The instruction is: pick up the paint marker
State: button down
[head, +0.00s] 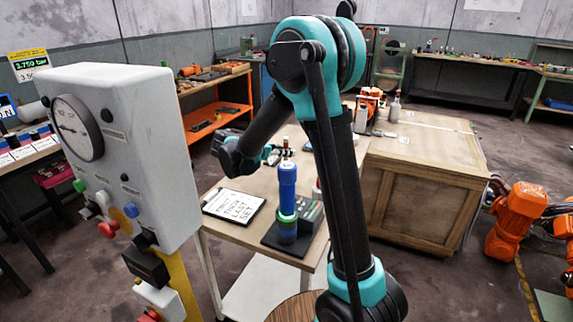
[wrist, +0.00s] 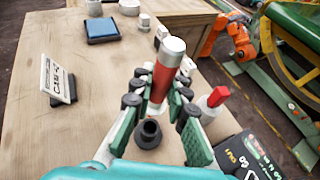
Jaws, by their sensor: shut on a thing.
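The paint marker, a red cylinder with silver ends (wrist: 164,78), stands out between the fingers of my gripper (wrist: 158,96) in the wrist view. The green-padded fingers are closed against its two sides. A dark round piece (wrist: 148,134) shows just below its near end; I cannot tell whether it is part of the marker. In the head view my gripper (head: 272,154) is over the wooden table, behind the blue bottle, and the marker is too small to make out clearly there.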

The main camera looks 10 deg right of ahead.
notch_tip(320, 180, up, 12)
jog(key=shift+f, duration=0.1)
dwell(0.5)
